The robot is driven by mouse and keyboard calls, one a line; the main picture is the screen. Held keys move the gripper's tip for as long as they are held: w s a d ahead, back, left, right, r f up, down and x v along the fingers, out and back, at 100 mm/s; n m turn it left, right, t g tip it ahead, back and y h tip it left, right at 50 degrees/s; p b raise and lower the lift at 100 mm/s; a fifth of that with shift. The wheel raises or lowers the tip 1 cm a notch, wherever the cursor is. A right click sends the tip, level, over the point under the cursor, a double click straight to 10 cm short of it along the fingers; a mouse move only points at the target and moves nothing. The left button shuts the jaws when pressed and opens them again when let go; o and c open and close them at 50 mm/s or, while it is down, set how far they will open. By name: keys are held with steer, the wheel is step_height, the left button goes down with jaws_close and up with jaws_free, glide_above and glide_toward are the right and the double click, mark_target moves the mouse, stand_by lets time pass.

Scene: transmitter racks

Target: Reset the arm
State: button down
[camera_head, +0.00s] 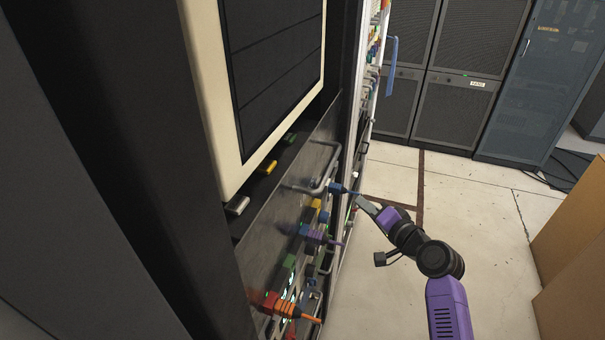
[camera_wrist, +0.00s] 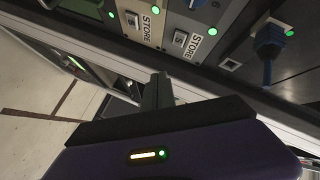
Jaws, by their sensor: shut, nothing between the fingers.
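My purple and black arm (camera_head: 445,300) reaches in from the lower right in the head view. My gripper (camera_head: 362,201) is at its far end, close to the front of the rack panel (camera_head: 285,195), near a blue cable plug (camera_head: 338,188). In the wrist view my gripper (camera_wrist: 160,88) is shut and empty, its fingers pointing toward a panel with two STORE switches (camera_wrist: 181,38) and green lights. A blue plug (camera_wrist: 268,45) sits in the panel at the right of that view. I cannot tell whether the fingertips touch the panel.
Orange (camera_head: 285,306) and purple (camera_head: 317,236) plugs stick out of the rack, with handles (camera_head: 328,165) nearby. Dark cabinets (camera_head: 458,105) stand at the back. Brown boxes (camera_head: 575,240) are at the right edge. The pale floor (camera_head: 480,215) between is clear.

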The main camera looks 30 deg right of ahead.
steer(key=s+r+n+t+h, duration=0.1)
steer(key=s+r+n+h, duration=0.2)
steer(key=s+r+h, duration=0.15)
steer(key=s+a+n+y, duration=0.3)
steer(key=s+a+n, duration=0.2)
steer(key=s+a, duration=0.7)
steer(key=s+a+f+n+g+y, duration=0.1)
steer(key=s+a+n+y, duration=0.2)
steer(key=s+a, duration=1)
steer(key=s+n, duration=0.1)
steer(key=s, duration=0.7)
steer(key=shift+s+a+n+g, duration=0.25)
steer(key=shift+n+g, duration=0.05)
steer(key=shift+n, duration=0.1)
